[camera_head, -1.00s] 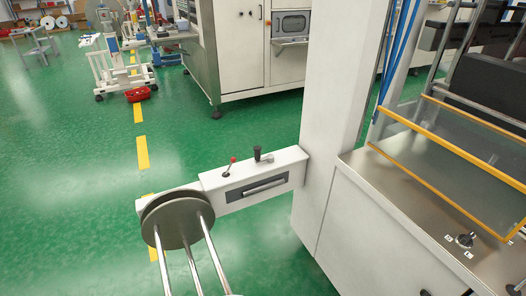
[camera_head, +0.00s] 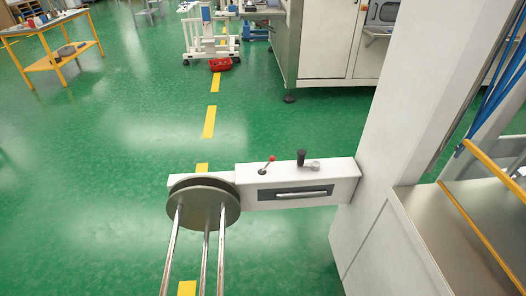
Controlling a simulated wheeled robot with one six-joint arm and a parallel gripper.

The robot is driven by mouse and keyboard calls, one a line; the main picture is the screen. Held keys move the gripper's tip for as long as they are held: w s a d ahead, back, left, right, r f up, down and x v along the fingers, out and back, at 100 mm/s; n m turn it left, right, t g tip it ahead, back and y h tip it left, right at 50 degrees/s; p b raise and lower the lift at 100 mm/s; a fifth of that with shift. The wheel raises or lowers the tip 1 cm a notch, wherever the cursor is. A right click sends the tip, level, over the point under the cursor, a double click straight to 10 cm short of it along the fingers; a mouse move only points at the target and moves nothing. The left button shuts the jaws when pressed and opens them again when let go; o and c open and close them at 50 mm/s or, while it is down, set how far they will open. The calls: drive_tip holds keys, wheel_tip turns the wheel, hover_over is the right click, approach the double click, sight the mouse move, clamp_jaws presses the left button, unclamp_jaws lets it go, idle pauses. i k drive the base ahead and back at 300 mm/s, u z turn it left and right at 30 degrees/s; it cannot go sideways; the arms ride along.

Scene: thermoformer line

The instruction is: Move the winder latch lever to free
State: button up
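A white winder arm (camera_head: 345,179) juts left from the machine's white column. On its top stand a small lever with a red knob (camera_head: 267,164) and a black-handled lever (camera_head: 301,158) beside a small metal cylinder (camera_head: 315,166). I cannot tell which of the two is the latch lever, and no position marks are readable. A dark slot with a metal bar (camera_head: 301,194) is on the front face. A grey round disc (camera_head: 204,207) with several metal rods (camera_head: 206,255) sits at the arm's left end. My gripper is not in view.
The white machine column (camera_head: 400,110) and a steel worktop (camera_head: 445,230) with orange-edged guards (camera_head: 495,180) stand at the right. Green floor is open at the left.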

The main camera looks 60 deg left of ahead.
sight(272, 158)
drive_tip(key=u, duration=0.6)
drive_tip(key=i, duration=0.6)
drive_tip(key=u, duration=0.95)
drive_tip(key=i, duration=0.25)
drive_tip(key=u, duration=0.25)
